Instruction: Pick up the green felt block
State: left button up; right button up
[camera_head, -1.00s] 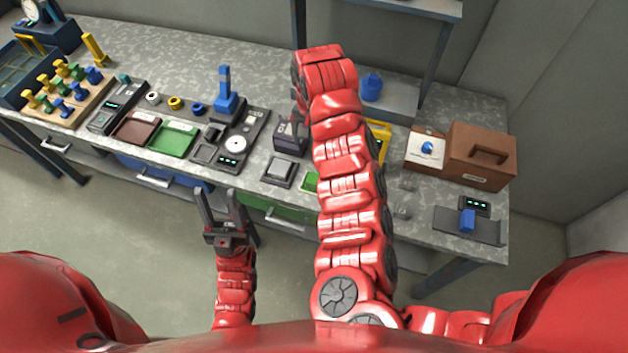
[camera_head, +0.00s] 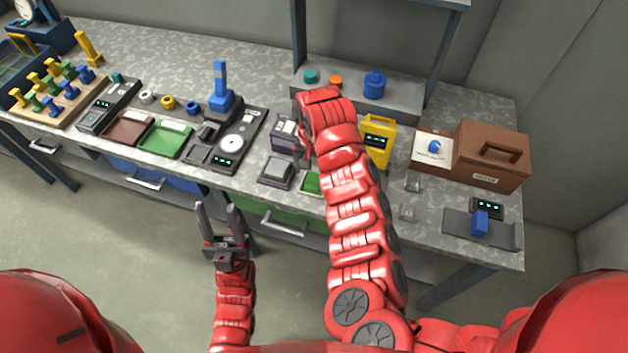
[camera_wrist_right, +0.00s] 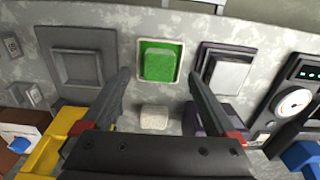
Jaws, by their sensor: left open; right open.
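The green felt block (camera_wrist_right: 159,66) sits in a light-edged square recess on the bench in the right wrist view. In the head view a green patch (camera_head: 311,183) at the bench front shows beside my right arm, which partly covers it. My right gripper (camera_wrist_right: 158,76) is open and empty, its fingers either side of the block's line of sight; whether they reach its height I cannot tell. My left gripper (camera_head: 218,207) is open and empty, in front of the bench, far from the block.
A pale block (camera_wrist_right: 155,117) lies close by, between my right fingers in the picture. A grey square pad (camera_wrist_right: 77,64) and a grey-topped device (camera_wrist_right: 226,74) flank the recess. A yellow device (camera_head: 378,138) and a brown box (camera_head: 490,155) stand right of my right arm.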

aim_at(314, 179)
jog(key=shift+w+d+f+p, duration=0.15)
jog(key=shift+f+p, duration=0.3)
jog(key=shift+f, duration=1.35)
jog(key=c, duration=1.4)
jog(key=shift+c, duration=0.2)
jog(key=shift+r, duration=0.3)
notch_tip(314, 179, up, 10)
jog(key=b, duration=0.1)
jog(key=shift+f+b, duration=0.25)
jog(key=shift+b, duration=0.05)
